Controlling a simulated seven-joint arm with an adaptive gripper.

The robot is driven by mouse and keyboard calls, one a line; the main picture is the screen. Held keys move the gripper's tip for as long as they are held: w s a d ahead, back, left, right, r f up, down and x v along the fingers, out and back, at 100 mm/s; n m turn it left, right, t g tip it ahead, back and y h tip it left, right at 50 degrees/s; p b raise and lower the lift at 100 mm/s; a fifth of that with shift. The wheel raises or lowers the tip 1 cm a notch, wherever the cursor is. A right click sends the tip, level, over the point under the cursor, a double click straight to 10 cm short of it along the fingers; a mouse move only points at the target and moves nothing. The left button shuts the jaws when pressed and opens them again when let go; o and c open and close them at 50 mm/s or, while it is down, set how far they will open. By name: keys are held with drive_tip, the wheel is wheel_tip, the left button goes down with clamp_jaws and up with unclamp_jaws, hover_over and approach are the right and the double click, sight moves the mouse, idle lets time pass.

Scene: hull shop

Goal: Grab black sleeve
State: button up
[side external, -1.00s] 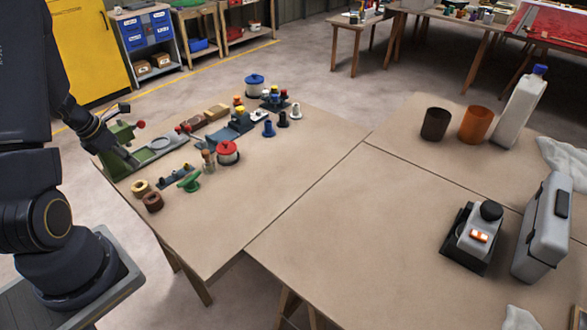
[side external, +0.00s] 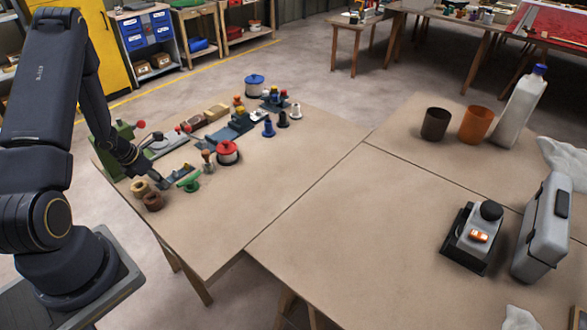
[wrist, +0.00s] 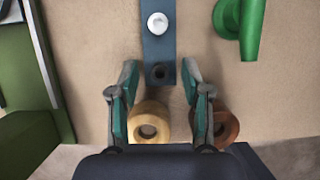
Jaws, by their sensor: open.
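A tan ring (wrist: 150,122) and a brown ring (wrist: 225,125) lie just nearer than the fingertips. A green part (wrist: 251,28) is to the right, and a green machine (wrist: 25,80) to the left. A red-lidded pot (side external: 228,152) stands beyond.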

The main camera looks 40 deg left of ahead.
clamp_jaws()
idle(0.3)
